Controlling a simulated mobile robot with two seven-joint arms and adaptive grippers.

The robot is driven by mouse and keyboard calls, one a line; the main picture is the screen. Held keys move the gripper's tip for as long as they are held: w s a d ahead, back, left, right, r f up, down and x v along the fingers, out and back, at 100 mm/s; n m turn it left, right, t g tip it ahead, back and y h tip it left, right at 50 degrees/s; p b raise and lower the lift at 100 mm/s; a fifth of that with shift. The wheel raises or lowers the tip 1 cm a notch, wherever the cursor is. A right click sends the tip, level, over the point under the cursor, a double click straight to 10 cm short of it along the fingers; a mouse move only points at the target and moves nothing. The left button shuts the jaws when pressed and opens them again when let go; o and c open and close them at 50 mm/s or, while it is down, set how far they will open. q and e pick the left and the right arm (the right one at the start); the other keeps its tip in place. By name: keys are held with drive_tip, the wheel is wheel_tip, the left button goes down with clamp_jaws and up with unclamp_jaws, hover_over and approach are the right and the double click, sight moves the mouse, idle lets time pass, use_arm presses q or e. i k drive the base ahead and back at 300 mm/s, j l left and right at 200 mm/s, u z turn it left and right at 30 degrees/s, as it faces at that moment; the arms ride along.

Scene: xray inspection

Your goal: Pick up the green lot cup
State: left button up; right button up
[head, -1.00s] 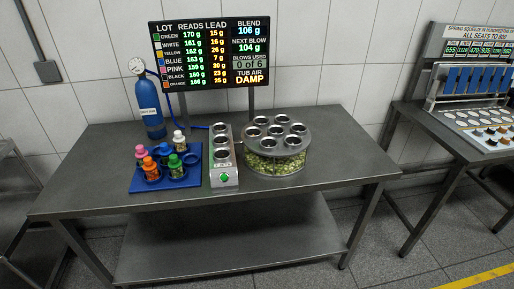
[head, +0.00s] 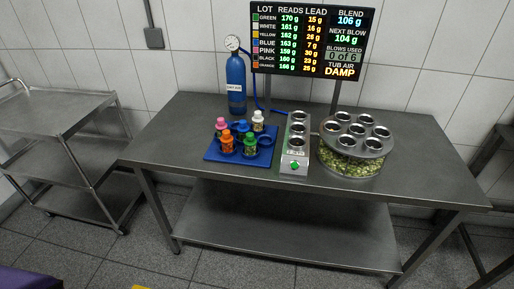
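The green lot cup (head: 250,144) stands upright at the front right of the blue tray (head: 213,152), on the steel table (head: 410,185). It has a green top and a pale, speckled lower part. Close around it are an orange cup (head: 226,143), a pink-topped cup (head: 221,126), a blue-topped cup (head: 242,127) and a white-topped cup (head: 258,121). Neither of my grippers shows in the head view.
A steel block with several round wells and a green button (head: 294,164) stands right of the tray. Farther right is a round tub (head: 346,162) with cups in its lid. A blue gas cylinder (head: 236,82) and a display (head: 311,40) stand behind. A steel cart (head: 57,117) is at left.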

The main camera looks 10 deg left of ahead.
sight(250, 142)
drive_tip(key=j+z, duration=0.2)
drive_tip(key=z, duration=0.15)
drive_tip(key=j+z, duration=0.2)
drive_tip(key=z, duration=0.15)
drive_tip(key=j+z, duration=0.2)
drive_tip(key=z, duration=0.15)
drive_tip(key=j+z, duration=0.15)
drive_tip(key=j, duration=0.2)
drive_tip(key=k+j+z, duration=0.2)
drive_tip(key=j+z, duration=0.15)
drive_tip(key=j, duration=0.3)
drive_tip(key=k+j, duration=0.15)
drive_tip(key=j, duration=0.2)
drive_tip(key=k+j+z, duration=0.1)
drive_tip(key=j, duration=0.25)
drive_tip(key=k+j, duration=0.15)
drive_tip(key=j, duration=0.15)
